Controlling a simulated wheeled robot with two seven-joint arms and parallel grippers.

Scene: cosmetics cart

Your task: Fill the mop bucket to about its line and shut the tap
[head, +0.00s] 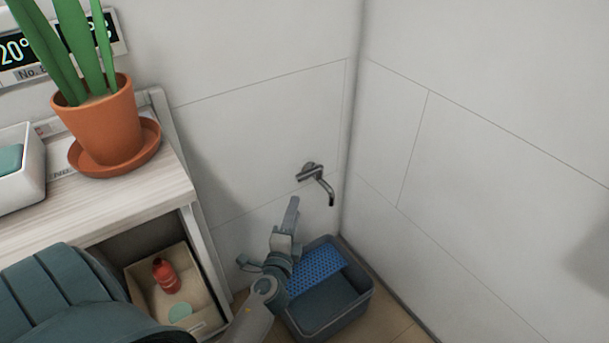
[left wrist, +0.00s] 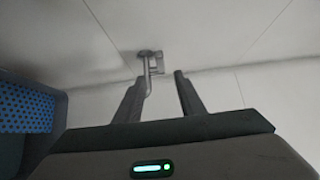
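The metal tap (head: 312,172) sticks out of the wall near the corner, its spout bent downward; no water stream shows. The grey-blue mop bucket (head: 345,318) stands on the floor below, with a blue perforated wringer (head: 318,272) across its far left part. I cannot make out a fill line or water level. My left gripper (head: 291,208) points up, in front of the bucket and below left of the tap. In the left wrist view its fingers (left wrist: 157,82) are apart with nothing held; the tap (left wrist: 152,57) shows beyond them. My right gripper is out of view.
A cart (head: 130,205) stands at the left, with a potted plant (head: 103,125) and a white container (head: 20,190) on top. Its lower bin (head: 205,290) holds a red bottle (head: 166,276). Walls meet in a corner behind the bucket.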

